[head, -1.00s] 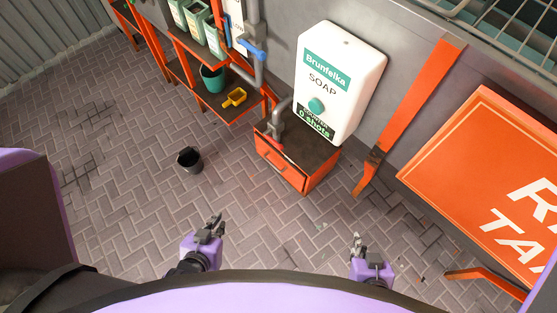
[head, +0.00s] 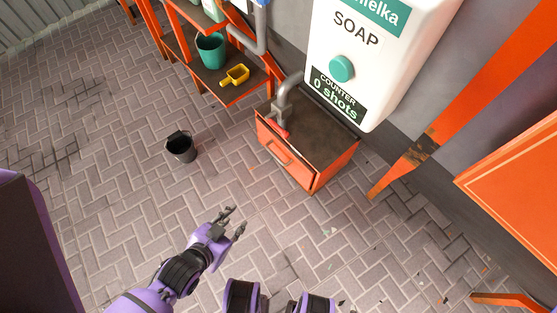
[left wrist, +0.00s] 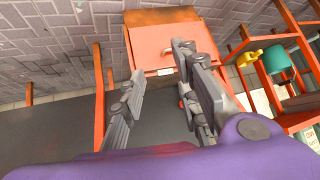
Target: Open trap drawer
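The trap drawer unit is a low orange box with a dark top and a pipe above it, under the soap dispenser. Its orange drawer front (head: 287,160) with a pale handle (head: 279,155) appears closed in the head view. In the left wrist view the orange front (left wrist: 165,40) lies beyond the fingers, partly hidden by them. My left gripper (head: 236,222) is open and empty, in front of and below the drawer front in the head view, apart from it. My right gripper is not in the head view.
A white soap dispenser (head: 385,50) hangs above the drawer unit. A black bucket (head: 181,148) stands on the paved floor at left. An orange shelf holds a green bucket (head: 211,50) and a yellow scoop (head: 236,75). An orange post stands at right. Floor before the drawer is clear.

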